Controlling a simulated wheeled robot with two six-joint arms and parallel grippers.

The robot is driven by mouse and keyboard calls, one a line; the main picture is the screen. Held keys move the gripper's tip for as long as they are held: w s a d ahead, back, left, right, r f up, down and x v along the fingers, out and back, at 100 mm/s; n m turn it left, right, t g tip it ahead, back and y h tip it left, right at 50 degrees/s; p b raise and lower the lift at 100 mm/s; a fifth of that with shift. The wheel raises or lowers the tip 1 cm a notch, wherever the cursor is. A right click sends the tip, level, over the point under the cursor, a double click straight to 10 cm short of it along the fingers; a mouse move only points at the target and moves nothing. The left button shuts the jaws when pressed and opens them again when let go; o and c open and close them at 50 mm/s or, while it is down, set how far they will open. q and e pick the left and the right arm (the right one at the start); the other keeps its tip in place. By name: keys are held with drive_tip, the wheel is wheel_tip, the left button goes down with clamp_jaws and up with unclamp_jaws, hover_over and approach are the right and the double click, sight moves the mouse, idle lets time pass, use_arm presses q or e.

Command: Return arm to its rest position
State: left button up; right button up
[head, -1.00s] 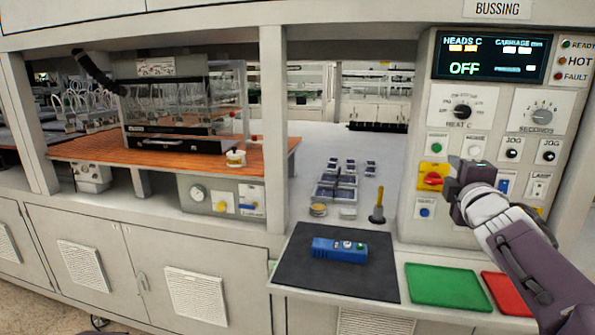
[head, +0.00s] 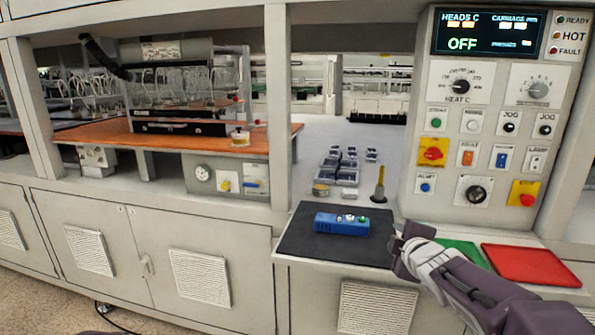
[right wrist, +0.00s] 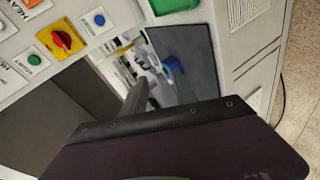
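My right arm comes in from the lower right of the head view. Its gripper (head: 402,246) is in front of the control panel (head: 450,210), low by the right edge of the dark mat (head: 295,243). I see nothing held in it, but its fingers are too small and turned to read. The right wrist view shows the dark gripper body (right wrist: 170,140) large in front, with the panel's red knob (right wrist: 62,40) and the dark mat (right wrist: 185,50) beyond. My left gripper is not in view.
A blue device (head: 341,223) lies on the dark mat. The green mat (head: 465,250) is partly behind my right arm; the red mat (head: 530,265) is beside it. The panel display (head: 487,33) reads OFF. A post (head: 277,120) stands left of the opening.

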drive_tip(key=f, duration=0.3)
drive_tip(key=s+a+f+m+g, duration=0.1)
drive_tip(key=f, duration=0.1)
drive_tip(key=s+f+g+b, duration=0.1)
drive_tip(key=f, duration=0.2)
drive_tip(key=shift+a+f+m, duration=0.3)
drive_tip(key=shift+a+f, duration=0.05)
drive_tip(key=s+a+f+m+g+y+b, duration=0.1)
drive_tip(key=s+a+f+m+g, duration=0.1)
drive_tip(key=s+f+m+g, duration=0.7)
drive_tip(key=s+a+f+m+g+b, duration=0.15)
drive_tip(key=s+f+m, duration=0.25)
drive_tip(key=s+f, duration=1.1)
use_arm(q)
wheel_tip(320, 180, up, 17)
drive_tip(key=p, duration=2.1)
use_arm(e)
wheel_tip(320, 180, up, 22)
drive_tip(key=shift+a, duration=0.3)
drive_tip(key=shift+r, duration=0.1)
